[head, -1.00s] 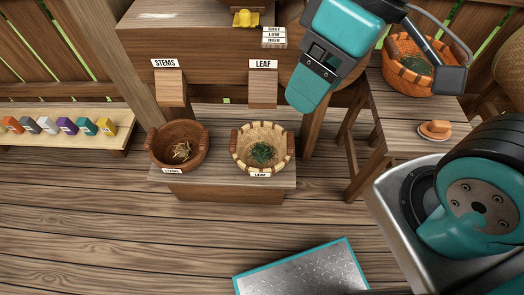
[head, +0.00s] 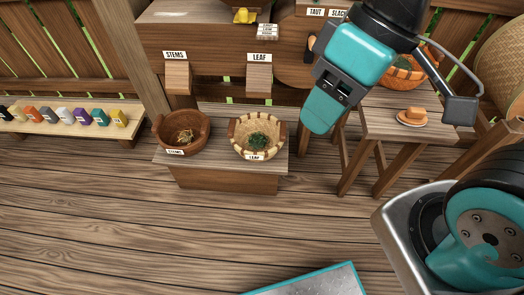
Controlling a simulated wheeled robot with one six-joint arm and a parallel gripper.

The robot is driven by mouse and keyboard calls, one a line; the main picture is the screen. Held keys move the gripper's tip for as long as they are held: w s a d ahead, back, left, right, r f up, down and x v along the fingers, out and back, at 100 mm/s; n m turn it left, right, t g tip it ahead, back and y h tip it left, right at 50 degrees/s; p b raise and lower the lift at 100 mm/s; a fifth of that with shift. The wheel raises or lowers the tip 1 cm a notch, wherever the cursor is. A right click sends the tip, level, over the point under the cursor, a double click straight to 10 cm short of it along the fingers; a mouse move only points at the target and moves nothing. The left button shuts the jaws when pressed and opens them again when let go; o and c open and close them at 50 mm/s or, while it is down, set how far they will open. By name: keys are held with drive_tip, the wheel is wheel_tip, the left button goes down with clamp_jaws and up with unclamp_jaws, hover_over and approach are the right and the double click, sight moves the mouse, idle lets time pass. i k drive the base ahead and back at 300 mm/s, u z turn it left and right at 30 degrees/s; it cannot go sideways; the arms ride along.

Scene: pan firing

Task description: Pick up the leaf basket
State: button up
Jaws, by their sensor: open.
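The leaf basket (head: 238,146) is a pale woven bowl with darker bindings on its rim and a LEAF label on its front. It holds dark green leaf and stands on the right part of a low wooden bench (head: 222,179). My gripper (head: 318,118) is in the head view to the right of the basket and higher in the picture. It is apart from the basket and seems to hold nothing. Its fingers are seen from the side, so the gap between them does not show.
A darker stems basket (head: 181,136) stands left of the leaf basket. Wooden chutes marked STEMS (head: 177,78) and LEAF (head: 259,80) hang above.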

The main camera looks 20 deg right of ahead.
sight(257, 136)
drive_tip(key=z, duration=0.2)
drive_tip(key=i, duration=1.35)
drive_tip(key=u, duration=0.75)
